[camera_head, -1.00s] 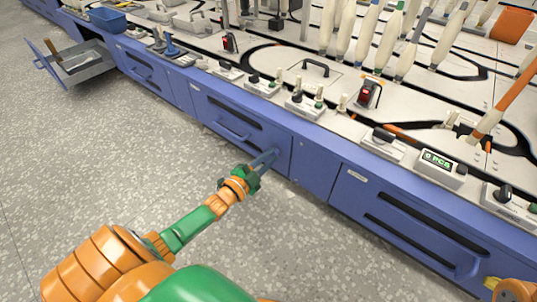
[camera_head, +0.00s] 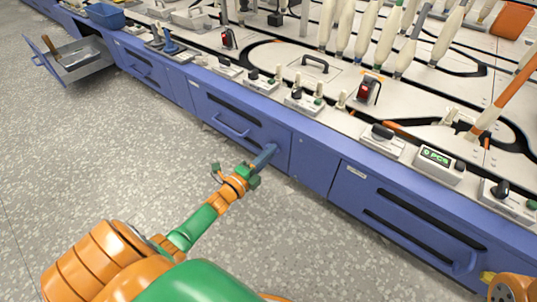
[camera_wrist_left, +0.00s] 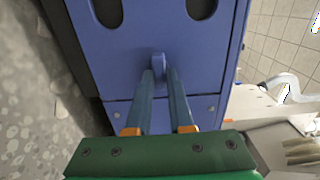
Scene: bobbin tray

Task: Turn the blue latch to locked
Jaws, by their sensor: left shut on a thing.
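The blue latch (camera_wrist_left: 158,64) sits on a blue drawer front (camera_wrist_left: 105,62) and stands out as a small rounded tab in the left wrist view. My left gripper (camera_wrist_left: 160,76) has its two long dark blue-grey fingers closed on the latch from either side. In the head view my left gripper (camera_head: 268,152) reaches the right end of the middle drawer front (camera_head: 205,103), and its fingers overlap there and hide the latch. The latch's locked or unlocked marking is not visible. My right gripper is out of view.
The long blue bench has more drawers, with an open one (camera_head: 85,68) at the far left. The white top holds control boxes, bobbins and a counter display (camera_head: 437,157). The speckled floor in front is clear.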

